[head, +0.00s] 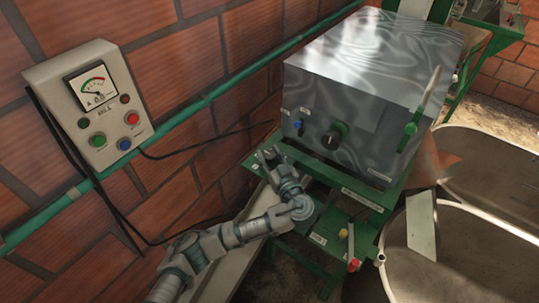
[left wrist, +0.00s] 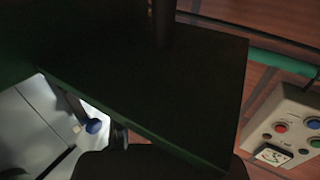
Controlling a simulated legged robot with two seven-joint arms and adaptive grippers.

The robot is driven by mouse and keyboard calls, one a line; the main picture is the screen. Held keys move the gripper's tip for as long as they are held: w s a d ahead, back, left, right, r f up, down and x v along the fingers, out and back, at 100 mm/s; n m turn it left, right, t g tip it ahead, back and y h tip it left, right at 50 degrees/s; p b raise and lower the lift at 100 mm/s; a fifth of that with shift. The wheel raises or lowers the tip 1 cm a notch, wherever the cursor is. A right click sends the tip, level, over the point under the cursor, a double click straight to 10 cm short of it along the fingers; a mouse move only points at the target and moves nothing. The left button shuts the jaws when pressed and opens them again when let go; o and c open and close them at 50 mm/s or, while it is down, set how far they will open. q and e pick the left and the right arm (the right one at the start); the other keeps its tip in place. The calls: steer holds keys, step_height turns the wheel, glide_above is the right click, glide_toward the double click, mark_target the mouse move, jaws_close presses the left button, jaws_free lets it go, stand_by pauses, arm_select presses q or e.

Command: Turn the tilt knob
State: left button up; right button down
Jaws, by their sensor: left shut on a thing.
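The grey metal box (head: 375,75) has a small blue knob (head: 299,125) and a round dark knob with a green part (head: 333,138) on its front. No label I can read says which is the tilt knob. My left gripper (head: 270,156) is at the left end of the green shelf (head: 318,172), below and left of the blue knob and apart from it. It is shut on what looks like the shelf's edge; the contact is not clear. In the left wrist view the shelf's dark plate (left wrist: 150,85) fills the middle, and the blue knob (left wrist: 95,126) shows beyond it.
A wall control box (head: 96,105) with a gauge and coloured buttons hangs at the left. A green pipe (head: 240,80) runs along the brick wall. A green lever (head: 410,130) is on the metal box's right side. Yellow and red handles (head: 354,264) stick out below. Large tubs (head: 470,240) stand at the right.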

arm_select(q)
steer(key=shift+f, duration=0.1)
stand_by(0.3)
steer(key=o, duration=1.2)
steer(key=shift+d, duration=0.1)
steer(key=shift+c, duration=0.2)
steer(key=v, duration=1.2)
